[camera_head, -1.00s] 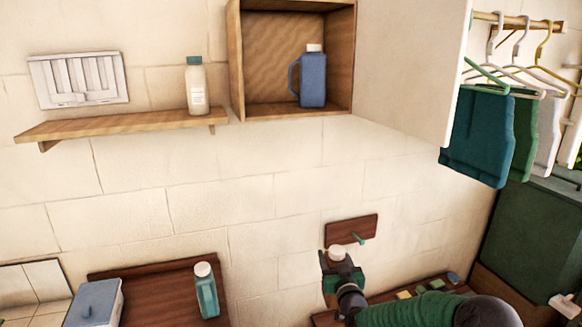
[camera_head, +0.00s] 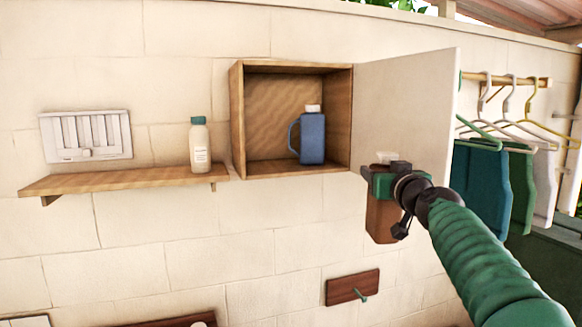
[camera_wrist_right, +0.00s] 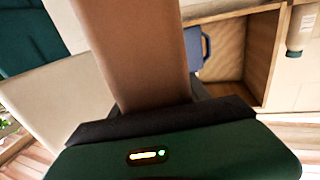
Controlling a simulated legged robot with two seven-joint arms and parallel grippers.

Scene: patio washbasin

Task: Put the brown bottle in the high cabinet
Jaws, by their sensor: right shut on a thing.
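The brown bottle (camera_head: 382,220) has a pale cap and hangs upright in my right gripper (camera_head: 386,182), which is shut on it. It is in front of the wall, below and to the right of the high cabinet (camera_head: 237,122). The cabinet is an open wooden box with its pale door (camera_head: 405,110) swung out to the right. A blue jug (camera_head: 312,139) with a white cap stands inside on the right; the left part of the cabinet floor is bare. In the right wrist view the bottle (camera_wrist_right: 140,50) fills the middle. My left gripper is not in view.
A wooden shelf (camera_head: 120,181) left of the cabinet holds a cream bottle (camera_head: 199,147) with a green cap. A white vent panel (camera_head: 86,136) is above it. A wall hook board (camera_head: 352,287) is lower down. Hangers with clothes (camera_head: 480,180) are at the right.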

